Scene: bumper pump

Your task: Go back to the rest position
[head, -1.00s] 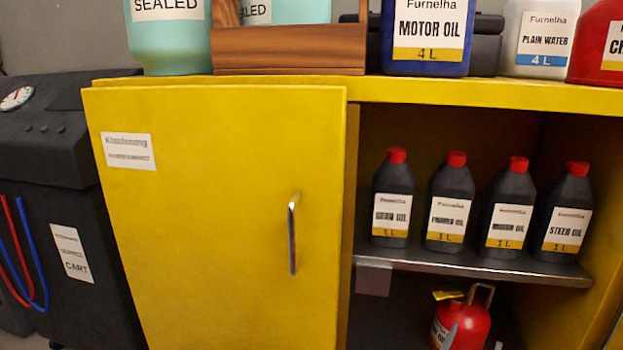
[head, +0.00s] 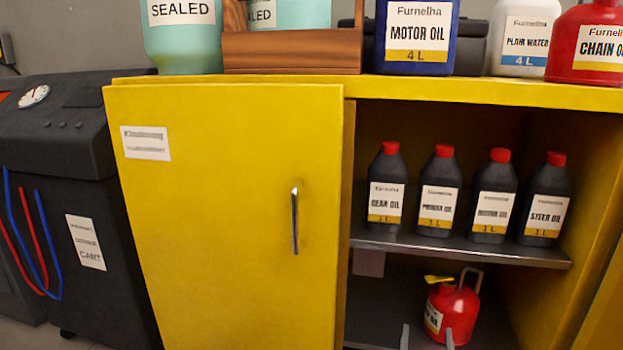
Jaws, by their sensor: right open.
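My right gripper (head: 427,337) shows only as two grey fingertips at the bottom edge of the head view. The tips are apart with nothing seen between them. They are in front of the open lower part of the yellow cabinet (head: 225,215), and the right tip overlaps the red can (head: 462,308) with a yellow spout in the picture. I cannot tell whether it touches the can. My left gripper is not in view.
Several dark oil bottles with red caps, including the gear oil (head: 386,190), stand on the metal shelf (head: 460,250). The left cabinet door is shut. Large containers, including the blue motor oil (head: 418,35), stand on top. A black cart (head: 65,180) is at the left.

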